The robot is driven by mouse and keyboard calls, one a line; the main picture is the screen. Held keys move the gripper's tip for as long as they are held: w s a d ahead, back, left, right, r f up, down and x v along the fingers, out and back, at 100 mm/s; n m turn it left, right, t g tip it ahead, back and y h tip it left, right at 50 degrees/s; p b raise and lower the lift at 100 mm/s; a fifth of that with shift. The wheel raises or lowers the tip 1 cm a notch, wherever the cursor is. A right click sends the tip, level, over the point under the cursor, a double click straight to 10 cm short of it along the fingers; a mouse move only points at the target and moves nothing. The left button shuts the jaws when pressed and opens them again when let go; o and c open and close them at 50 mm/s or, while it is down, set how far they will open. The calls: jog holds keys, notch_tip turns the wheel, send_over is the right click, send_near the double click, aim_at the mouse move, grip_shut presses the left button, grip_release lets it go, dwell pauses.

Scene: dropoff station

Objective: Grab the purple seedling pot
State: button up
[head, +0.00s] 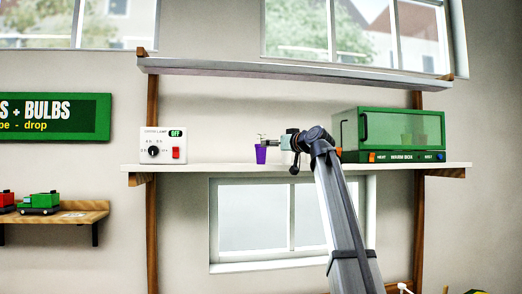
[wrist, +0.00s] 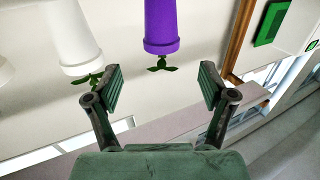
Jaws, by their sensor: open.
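The purple seedling pot (head: 260,156) stands upright on the white shelf, with a small green sprout on top. In the wrist view, which is upside down, the purple pot (wrist: 162,30) shows at the top centre with its sprout pointing down. My gripper (wrist: 160,87) is open and empty. Its two fingers are spread to either side of the sprout's line, and the pot lies beyond the fingertips. In the head view my gripper (head: 268,141) is at the level of the pot's top, just right of it. Whether it touches the sprout I cannot tell.
A white seedling pot (wrist: 75,38) stands close beside the purple one, near one finger in the wrist view. On the shelf (head: 220,167), a lamp control box (head: 163,145) stands left and a green glass-fronted warm box (head: 388,134) right. An upper shelf (head: 290,70) runs above.

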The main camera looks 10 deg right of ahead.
aim_at(261, 150)
jog(key=shift+x, duration=1)
jog(key=p+x, duration=0.3)
jog(key=x, duration=0.1)
jog(key=shift+w+a+r, duration=0.1)
jog(key=shift+a+r, duration=0.1)
jog(key=shift+w+a+f, duration=0.15)
jog(key=shift+w+a, duration=0.05)
jog(key=shift+w, duration=0.2)
jog(key=c, duration=1.3)
